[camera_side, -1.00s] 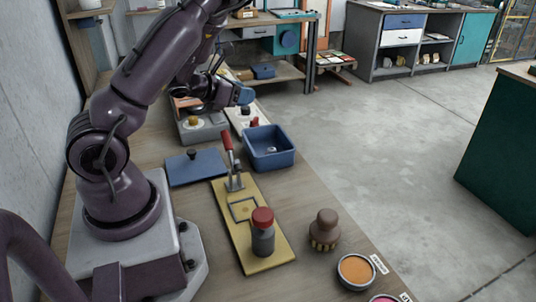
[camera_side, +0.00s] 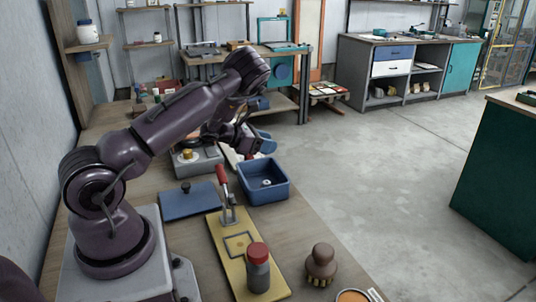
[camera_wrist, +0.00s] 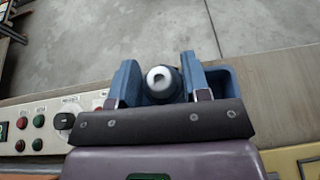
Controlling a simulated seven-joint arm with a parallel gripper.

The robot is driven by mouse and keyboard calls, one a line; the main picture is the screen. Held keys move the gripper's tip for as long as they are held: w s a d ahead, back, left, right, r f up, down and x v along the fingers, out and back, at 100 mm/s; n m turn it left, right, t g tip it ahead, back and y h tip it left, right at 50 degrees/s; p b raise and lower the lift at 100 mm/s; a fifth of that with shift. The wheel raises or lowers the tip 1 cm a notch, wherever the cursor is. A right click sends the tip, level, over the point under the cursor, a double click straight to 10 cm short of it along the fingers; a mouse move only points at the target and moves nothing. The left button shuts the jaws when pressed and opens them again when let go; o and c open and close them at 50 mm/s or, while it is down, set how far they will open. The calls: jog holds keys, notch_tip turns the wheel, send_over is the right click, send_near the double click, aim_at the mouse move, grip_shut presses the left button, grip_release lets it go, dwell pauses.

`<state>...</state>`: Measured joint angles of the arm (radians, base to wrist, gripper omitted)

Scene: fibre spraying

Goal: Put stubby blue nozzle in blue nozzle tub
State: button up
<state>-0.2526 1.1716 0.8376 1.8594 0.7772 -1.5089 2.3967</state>
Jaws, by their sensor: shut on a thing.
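My gripper (camera_wrist: 159,84), with blue fingers, is shut on the stubby blue nozzle (camera_wrist: 162,88). In the wrist view the nozzle shows end-on between the fingers, with a pale ring around a dark opening. In the side view my gripper (camera_side: 265,144) is above and just behind the open blue nozzle tub (camera_side: 277,195); the nozzle cannot be made out there. A small pale item lies inside the tub. In the wrist view part of the tub (camera_wrist: 226,78) shows just right of the right finger, partly hidden by it.
A flat blue lid (camera_side: 188,204) with a dark knob lies left of the tub. A red-handled clamp (camera_side: 223,185) stands upright on a yellow board (camera_side: 225,262) in front, with a red-capped bottle (camera_side: 257,270). A control box with buttons (camera_wrist: 38,130) is at left in the wrist view.

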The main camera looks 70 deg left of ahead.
jog(key=shift+w+a+f, duration=0.25)
jog(key=shift+w+f, duration=0.05)
jog(key=shift+f, duration=0.2)
jog(key=shift+w+a+f, duration=0.1)
jog(key=shift+w+f, duration=0.05)
jog(key=shift+f, duration=1.5)
jog(key=shift+f, duration=0.35)
jog(key=shift+f, duration=0.25)
jog(key=o, duration=0.9)
jog(key=shift+o, duration=0.2)
